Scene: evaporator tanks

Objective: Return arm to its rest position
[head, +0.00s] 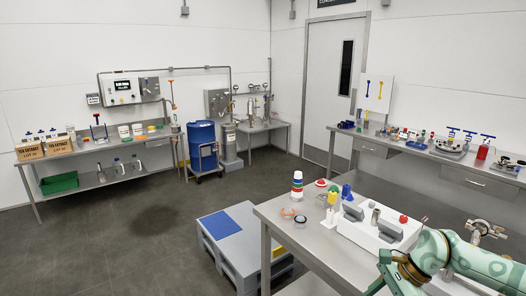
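My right arm (480,262), pale with green markings, comes in from the lower right over the near steel table. It bends down at a joint, and a brass-coloured ring and green parts of its wrist end run to the bottom edge of the picture. I cannot make out the fingers of my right gripper there. My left arm and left gripper are out of view.
The near steel table (283,243) holds a white tray (352,232) with grey blocks, a striped bottle (297,184) and a metal valve fitting (487,229) close to my arm. A grey-blue pallet (222,252) stands left of it. The floor further left is clear.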

